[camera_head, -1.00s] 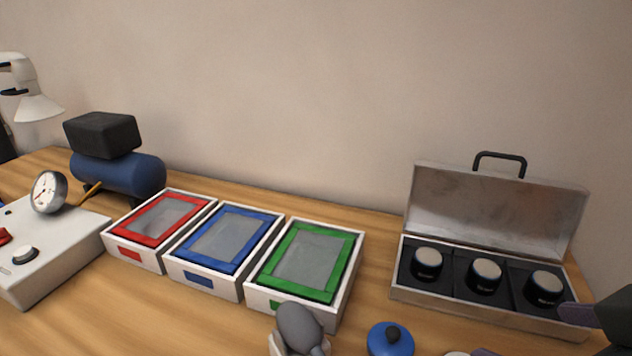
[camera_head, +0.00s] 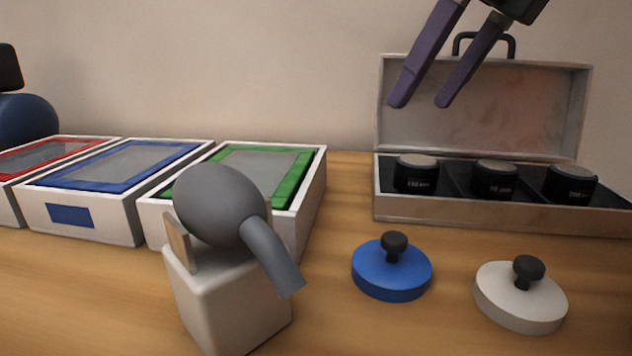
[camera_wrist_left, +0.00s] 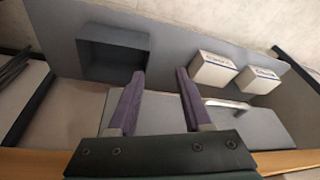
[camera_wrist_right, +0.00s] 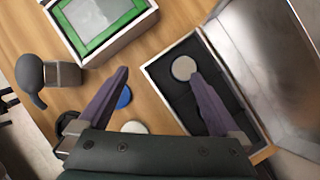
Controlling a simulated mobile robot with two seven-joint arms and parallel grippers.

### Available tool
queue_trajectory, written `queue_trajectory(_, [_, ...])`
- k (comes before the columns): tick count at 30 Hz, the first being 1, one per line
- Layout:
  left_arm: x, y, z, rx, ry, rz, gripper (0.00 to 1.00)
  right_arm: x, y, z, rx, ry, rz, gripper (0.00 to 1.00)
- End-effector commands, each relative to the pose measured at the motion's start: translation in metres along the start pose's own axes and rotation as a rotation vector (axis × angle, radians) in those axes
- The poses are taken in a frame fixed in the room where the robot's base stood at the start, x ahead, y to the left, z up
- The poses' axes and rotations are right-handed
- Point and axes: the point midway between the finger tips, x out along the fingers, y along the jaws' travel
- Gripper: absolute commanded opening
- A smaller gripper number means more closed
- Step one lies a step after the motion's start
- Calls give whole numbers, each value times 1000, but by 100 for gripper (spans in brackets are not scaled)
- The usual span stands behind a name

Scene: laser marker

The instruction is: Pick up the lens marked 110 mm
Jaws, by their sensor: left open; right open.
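Three black lenses stand in a row in the open metal case (camera_head: 470,213). The left lens (camera_head: 415,176) has a small label that looks like 110 mm. The middle lens (camera_head: 494,180) seems to read 70 mm and the right lens (camera_head: 570,184) about 200 mm, both blurry. My right gripper (camera_head: 420,105) is open and empty, above the left lens and in front of the raised lid. The right wrist view shows one lens top (camera_wrist_right: 184,68) beside the right fingertip; the other lenses are hidden there. My left gripper (camera_wrist_left: 160,72) is open and empty, seen only in its wrist view.
A blue knobbed disc (camera_head: 391,272) and a white knobbed disc (camera_head: 520,300) lie in front of the case. A grey rounded tool (camera_head: 218,205) rests on a white stand at front centre. Green (camera_head: 313,185), blue (camera_head: 125,228) and red-framed boxes stand left. Bare wood separates the green box and case.

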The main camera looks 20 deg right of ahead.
Motion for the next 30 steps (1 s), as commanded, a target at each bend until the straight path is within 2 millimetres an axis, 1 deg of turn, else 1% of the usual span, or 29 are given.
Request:
queue_trajectory(1, [8, 0, 2, 0, 1, 0, 50, -2, -18, -8, 19, 23, -61, 100])
queue_trajectory(3, [10, 0, 3, 0, 1, 0, 50, -7, -33, -15, 39, 52, -115, 100])
queue_trajectory(5, [13, 0, 4, 0, 1, 0, 50, -6, -39, -18, 47, 64, -135, 100])
queue_trajectory(6, [16, 1, 5, 0, 1, 0, 50, -3, -40, -20, 49, 68, -140, 100])
queue_trajectory(8, [22, 1, 6, 0, 2, 0, 50, 6, -41, -21, 48, 70, -139, 100])
queue_trajectory(12, [37, 1, 11, -1, 2, 0, 50, 29, -43, -22, 47, 68, -135, 100])
queue_trajectory(17, [48, 2, 15, -1, 3, 0, 50, 47, -44, -22, 45, 68, -135, 100])
queue_trajectory(21, [65, 2, 20, -1, 3, 0, 50, 72, -43, -21, 44, 65, -133, 100])
queue_trajectory(24, [73, 3, 22, -2, 3, 1, 50, 84, -45, -22, 45, 65, -135, 100])
queue_trajectory(27, [75, 3, 23, -2, 4, 1, 50, 88, -46, -21, 46, 64, -135, 100])
queue_trajectory(30, [74, 3, 22, -2, 4, 1, 50, 87, -46, -20, 45, 64, -135, 100])
